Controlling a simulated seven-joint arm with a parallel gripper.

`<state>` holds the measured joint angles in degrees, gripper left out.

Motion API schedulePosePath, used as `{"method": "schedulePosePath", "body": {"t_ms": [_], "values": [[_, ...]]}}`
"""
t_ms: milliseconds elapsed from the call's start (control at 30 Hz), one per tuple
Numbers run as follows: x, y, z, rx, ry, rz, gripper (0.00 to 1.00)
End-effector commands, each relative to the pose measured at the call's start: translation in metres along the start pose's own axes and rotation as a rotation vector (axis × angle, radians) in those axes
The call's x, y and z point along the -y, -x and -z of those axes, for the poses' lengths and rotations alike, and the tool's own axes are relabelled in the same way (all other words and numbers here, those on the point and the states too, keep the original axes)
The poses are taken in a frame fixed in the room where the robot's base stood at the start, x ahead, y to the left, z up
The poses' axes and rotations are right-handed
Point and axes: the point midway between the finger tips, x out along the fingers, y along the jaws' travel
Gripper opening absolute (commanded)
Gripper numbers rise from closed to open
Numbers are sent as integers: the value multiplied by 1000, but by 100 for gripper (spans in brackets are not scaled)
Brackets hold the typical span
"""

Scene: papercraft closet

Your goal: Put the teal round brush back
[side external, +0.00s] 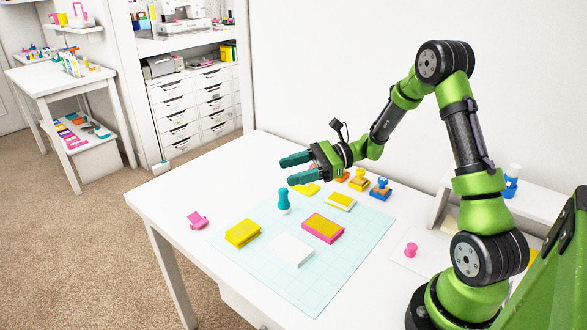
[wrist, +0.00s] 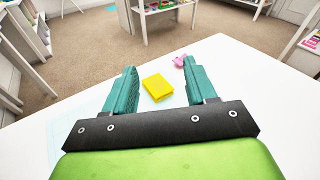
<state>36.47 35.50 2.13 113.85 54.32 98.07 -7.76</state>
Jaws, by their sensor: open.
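The teal round brush (side external: 283,203) stands upright on the pale gridded mat (side external: 330,280), near its back left part. It has a rounded top and a wider base. My gripper (side external: 285,170) is open and empty, with teal fingers. In the side view it hangs above the table, just above the brush in the picture; the real gap is hard to judge. In the wrist view my gripper (wrist: 160,66) points out over the table. The brush does not show there.
A yellow block (side external: 242,233), a pink-and-yellow block (side external: 323,228), a white block (side external: 291,251) and a yellow-topped white block (side external: 341,201) lie on the mat. Stamps (side external: 380,188) stand behind. A pink clip (side external: 198,220) lies left. A small pink piece (side external: 411,249) sits right.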

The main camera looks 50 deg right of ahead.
Motion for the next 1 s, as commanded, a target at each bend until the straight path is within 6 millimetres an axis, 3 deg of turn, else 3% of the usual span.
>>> {"method": "schedulePosePath", "body": {"t_ms": [33, 167, 400, 533, 700, 833, 1000], "values": [[-20, -10, -20, -57, 91, -85, 56], [-75, -22, -52, -230, 343, -297, 56], [-152, -5, -86, -527, 878, -574, 56], [-175, 14, -100, -670, 1197, -653, 56], [-187, 36, -117, -810, 1555, -678, 56], [-190, 46, -126, -870, 1722, -666, 56], [-190, 50, -130, -897, 1794, -658, 56]]}}
